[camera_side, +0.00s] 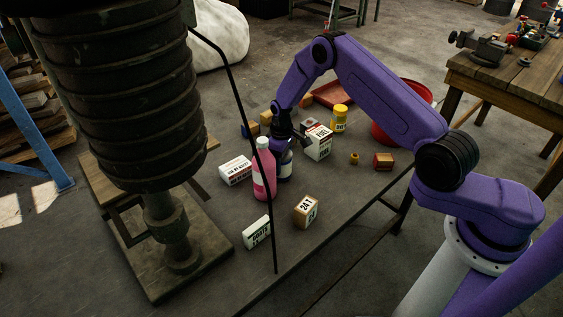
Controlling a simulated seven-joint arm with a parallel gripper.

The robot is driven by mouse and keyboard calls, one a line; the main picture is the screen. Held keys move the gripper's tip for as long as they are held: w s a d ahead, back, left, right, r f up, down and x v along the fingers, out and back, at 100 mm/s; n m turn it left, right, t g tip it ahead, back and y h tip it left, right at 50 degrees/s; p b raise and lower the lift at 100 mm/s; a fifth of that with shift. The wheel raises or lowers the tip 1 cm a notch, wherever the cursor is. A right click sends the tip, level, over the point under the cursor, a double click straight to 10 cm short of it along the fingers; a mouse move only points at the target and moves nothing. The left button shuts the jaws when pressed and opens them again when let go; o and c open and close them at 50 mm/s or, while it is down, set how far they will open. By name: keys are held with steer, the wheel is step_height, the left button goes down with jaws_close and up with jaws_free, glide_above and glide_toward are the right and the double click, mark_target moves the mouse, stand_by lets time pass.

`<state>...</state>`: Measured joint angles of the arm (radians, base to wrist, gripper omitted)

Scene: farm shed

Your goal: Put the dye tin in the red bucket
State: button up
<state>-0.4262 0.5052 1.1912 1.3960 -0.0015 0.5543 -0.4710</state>
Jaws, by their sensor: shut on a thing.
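A small yellow tin (340,112) with a pale label stands upright toward the back of the dark table; its short lettering is hard to read, but it looks like the dye tin. The red bucket (391,132) is at the right, partly hidden behind my arm; its inside is mostly hidden. My gripper (284,146) points down, left of the yellow tin and apart from it. It appears shut on a dark blue bottle (285,168) with a white label. The bottle is upright, partly behind a pink bottle; I cannot tell whether it touches the table.
The pink bottle (264,172) stands close beside the dark bottle. White boxes (236,171) (257,232), a brown-and-white box (306,211) and a larger white box (318,142) stand around. A red tray (333,94) lies at the back. A black cable hangs across the foreground.

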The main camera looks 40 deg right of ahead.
steer(key=shift+r, duration=0.35)
step_height(320, 180, up, 2)
steer(key=shift+r, duration=0.1)
steer(key=s+r, duration=1)
steer(key=s, duration=0.3)
step_height(320, 180, up, 14)
steer(key=d, duration=0.1)
steer(key=w+d+m, duration=0.2)
steer(key=d+m, duration=0.2)
steer(key=d, duration=0.7)
steer(key=w+d+m, duration=0.2)
steer(key=d+m, duration=0.1)
steer(key=d, duration=0.8)
steer(key=s+d+m, duration=0.3)
steer(key=d, duration=0.8)
steer(key=s+d+m, duration=0.3)
steer(key=d+m, duration=0.1)
steer(key=d, duration=0.6)
step_height(320, 180, down, 23)
